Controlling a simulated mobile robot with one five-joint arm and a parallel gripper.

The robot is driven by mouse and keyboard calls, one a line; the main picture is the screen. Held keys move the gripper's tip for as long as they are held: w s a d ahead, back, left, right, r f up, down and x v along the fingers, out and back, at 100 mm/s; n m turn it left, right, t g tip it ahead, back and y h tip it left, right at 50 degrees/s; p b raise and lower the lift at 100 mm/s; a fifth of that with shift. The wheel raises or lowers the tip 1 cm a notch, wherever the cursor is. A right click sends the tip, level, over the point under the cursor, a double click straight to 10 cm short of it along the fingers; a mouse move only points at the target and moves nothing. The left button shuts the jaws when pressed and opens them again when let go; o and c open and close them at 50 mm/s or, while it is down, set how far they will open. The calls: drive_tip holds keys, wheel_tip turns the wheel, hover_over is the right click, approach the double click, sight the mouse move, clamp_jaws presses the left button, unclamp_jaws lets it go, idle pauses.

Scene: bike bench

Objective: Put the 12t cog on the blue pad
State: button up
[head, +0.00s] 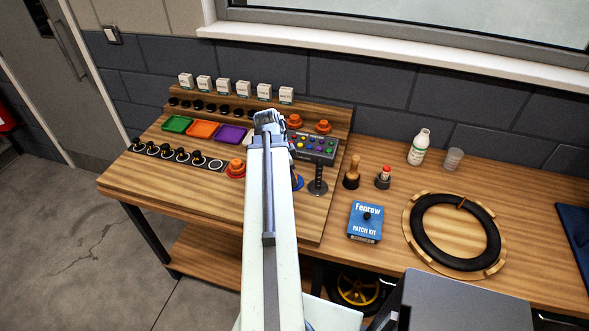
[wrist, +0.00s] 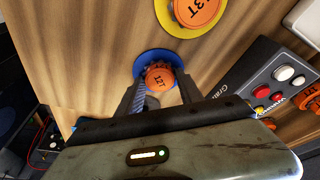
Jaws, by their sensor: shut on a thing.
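The orange 12T cog (wrist: 161,76) sits between the fingers of my gripper (wrist: 161,88) in the wrist view, label facing the camera. My gripper is shut on it. The blue pad (wrist: 142,61) shows directly behind the cog, its rim visible around the cog's far side. Whether the cog touches the pad or hangs above it I cannot tell. In the head view my gripper (head: 268,118) is above the bench board, and the cog is hidden there. A sliver of the blue pad (head: 299,183) shows to the right of my arm.
A 13T cog (wrist: 196,8) sits on a yellow pad (wrist: 167,22) close by. A grey button box (head: 313,147) stands right of my gripper. Coloured trays (head: 202,130) and small white boxes (head: 223,86) lie behind. A patch kit (head: 366,222) and a tyre (head: 455,232) are farther right.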

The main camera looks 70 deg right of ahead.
drive_tip(key=o, duration=1.4)
drive_tip(key=shift+c, duration=0.2)
drive_tip(key=p+v, duration=1.2)
drive_tip(key=shift+s+d+r, duration=0.1)
drive_tip(key=shift+r, duration=0.05)
